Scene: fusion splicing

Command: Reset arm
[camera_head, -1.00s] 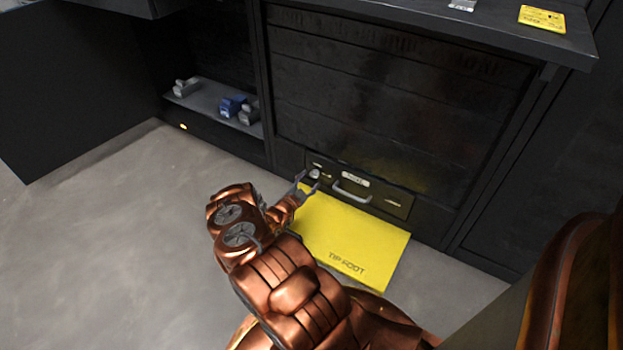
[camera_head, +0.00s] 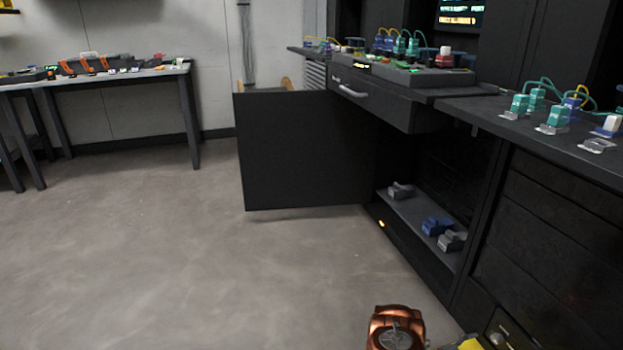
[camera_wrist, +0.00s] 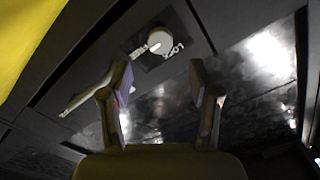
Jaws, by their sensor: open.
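My gripper (camera_wrist: 160,95) shows in the wrist view with its two fingers spread apart and nothing between them. Beyond the fingertips is a dark panel with a pale round knob (camera_wrist: 158,42). A pale bar handle (camera_wrist: 88,98) lies partly behind the left finger. A yellow surface (camera_wrist: 22,40) fills the upper left corner.
A black cabinet door (camera_head: 300,150) stands open into the room. The low shelf (camera_head: 408,207) holds grey and blue clamp-like parts. A counter (camera_head: 480,112) above carries teal and blue connectors. A side table (camera_head: 180,70) stands back left. The grey floor (camera_head: 200,260) is clear.

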